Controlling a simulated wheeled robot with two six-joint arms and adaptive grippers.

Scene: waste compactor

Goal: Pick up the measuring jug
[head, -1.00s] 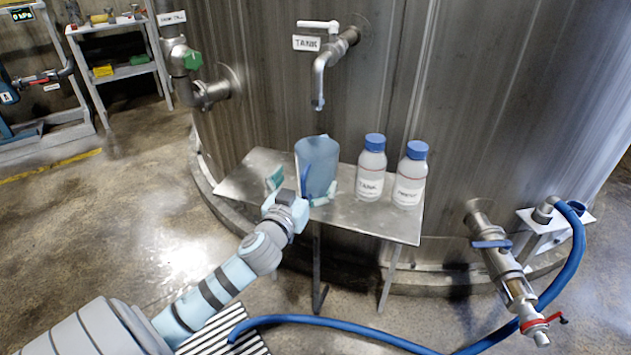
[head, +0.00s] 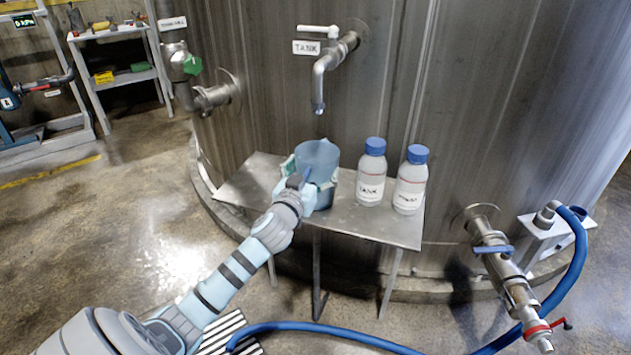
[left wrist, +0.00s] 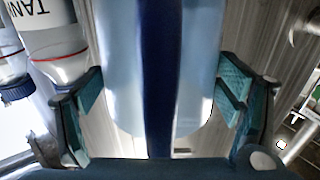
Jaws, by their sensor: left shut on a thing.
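The measuring jug (head: 318,155) is a translucent blue jug with a darker blue handle, upright at the small metal table under the tank tap. My left gripper (head: 311,180) is shut on it, with one finger on each side of its body. In the left wrist view the jug (left wrist: 193,60) fills the middle, its dark blue handle (left wrist: 157,70) facing the camera. The teal finger pads (left wrist: 232,88) flank it. My right gripper is not in view.
Two white bottles with blue caps, the TANK bottle (head: 371,175) and another bottle (head: 410,182), stand just right of the jug on the metal table (head: 385,228). The tap spout (head: 318,85) hangs above the jug. A blue hose (head: 330,328) runs along the floor.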

